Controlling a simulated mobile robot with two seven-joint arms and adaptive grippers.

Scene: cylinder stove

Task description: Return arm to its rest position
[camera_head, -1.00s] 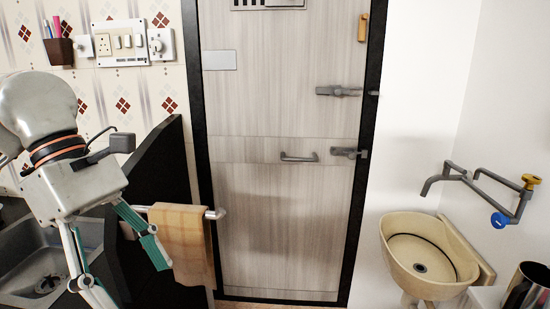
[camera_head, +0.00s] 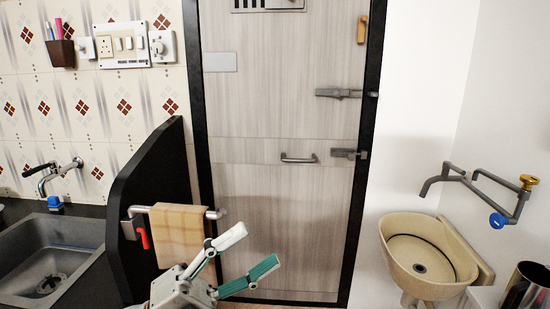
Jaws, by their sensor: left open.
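My left gripper (camera_head: 256,248) shows at the bottom, left of the middle, in the head view. Its two fingers, one with white and one with green showing, are spread apart and point up and to the right. Nothing is between them. The gripper is in front of the lower door (camera_head: 270,190), and its body overlaps the lower part of the towel area. The rest of the left arm is below the frame's edge. My right gripper is not in the picture.
A dark partition (camera_head: 150,180) with a yellow towel (camera_head: 180,232) on a rail stands at left. A metal sink (camera_head: 45,262) and tap (camera_head: 52,177) lie beyond it. A beige basin (camera_head: 395,235), wall tap (camera_head: 480,185) and dark metal cup (camera_head: 526,290) are at right.

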